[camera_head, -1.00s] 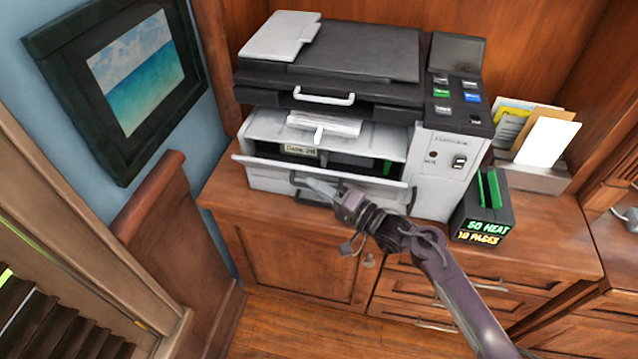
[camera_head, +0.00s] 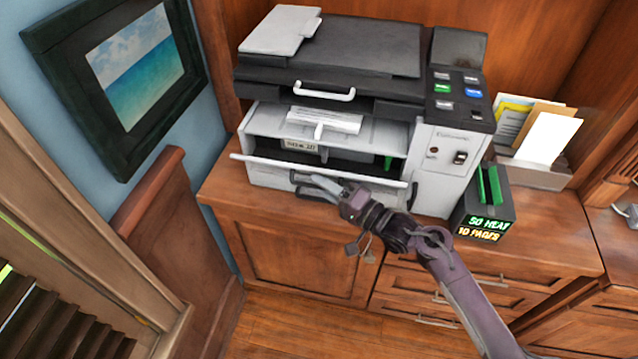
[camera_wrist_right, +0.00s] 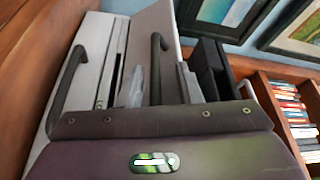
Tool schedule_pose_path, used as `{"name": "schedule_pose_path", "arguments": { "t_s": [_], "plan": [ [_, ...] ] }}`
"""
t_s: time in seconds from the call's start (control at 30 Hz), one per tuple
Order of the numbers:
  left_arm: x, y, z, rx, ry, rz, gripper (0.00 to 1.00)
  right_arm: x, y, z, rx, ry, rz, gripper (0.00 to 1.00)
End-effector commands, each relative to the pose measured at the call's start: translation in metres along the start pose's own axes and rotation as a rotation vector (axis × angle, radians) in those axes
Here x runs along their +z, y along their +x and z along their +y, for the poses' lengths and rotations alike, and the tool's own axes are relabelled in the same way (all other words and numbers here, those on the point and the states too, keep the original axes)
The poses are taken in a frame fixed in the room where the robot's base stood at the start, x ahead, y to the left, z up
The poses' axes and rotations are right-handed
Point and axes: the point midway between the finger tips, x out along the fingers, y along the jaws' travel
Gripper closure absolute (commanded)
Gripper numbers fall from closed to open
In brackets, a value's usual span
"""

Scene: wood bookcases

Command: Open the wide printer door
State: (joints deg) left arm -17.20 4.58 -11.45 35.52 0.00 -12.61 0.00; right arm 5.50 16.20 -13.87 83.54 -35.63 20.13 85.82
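The printer (camera_head: 440,160) stands on the wooden cabinet top. Its wide front door (camera_head: 262,172) is tilted a little outward at the top, with a gap behind its pale upper edge. The door's dark handle (camera_head: 299,176) is partly behind my right gripper (camera_head: 316,189), which reaches in from the lower right. In the wrist view, the dark handle bar (camera_wrist_right: 156,62) stands between the two grey fingers of my right gripper (camera_wrist_right: 160,90). The fingers look parted, and I cannot tell whether they touch the bar. My left gripper is not in view.
A second dark handle (camera_wrist_right: 68,82) shows at left in the wrist view. A black box with green text (camera_head: 484,212) and a paper holder (camera_head: 535,172) stand right of the printer. A framed picture (camera_head: 112,85) hangs at left. The room before the door is free except for my arm.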

Motion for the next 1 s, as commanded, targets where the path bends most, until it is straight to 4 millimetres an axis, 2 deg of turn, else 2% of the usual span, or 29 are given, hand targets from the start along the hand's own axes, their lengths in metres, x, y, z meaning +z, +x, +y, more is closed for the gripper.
{"name": "schedule_pose_path", "arguments": {
  "t_s": [0.2, 0.37, 0.8, 1.0],
  "plan": [
    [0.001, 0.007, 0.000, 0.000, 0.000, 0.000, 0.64, 0.001, -0.040, 0.003, 0.004, 0.001, 0.000, 0.68],
    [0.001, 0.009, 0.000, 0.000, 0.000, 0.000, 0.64, 0.001, -0.059, 0.002, 0.002, 0.001, 0.000, 0.68],
    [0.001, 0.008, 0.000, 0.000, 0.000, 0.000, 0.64, 0.000, -0.066, 0.001, 0.002, 0.000, 0.000, 0.68],
    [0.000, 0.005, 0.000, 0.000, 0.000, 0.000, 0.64, 0.000, -0.077, 0.002, 0.004, 0.001, -0.001, 0.68]
  ]
}}
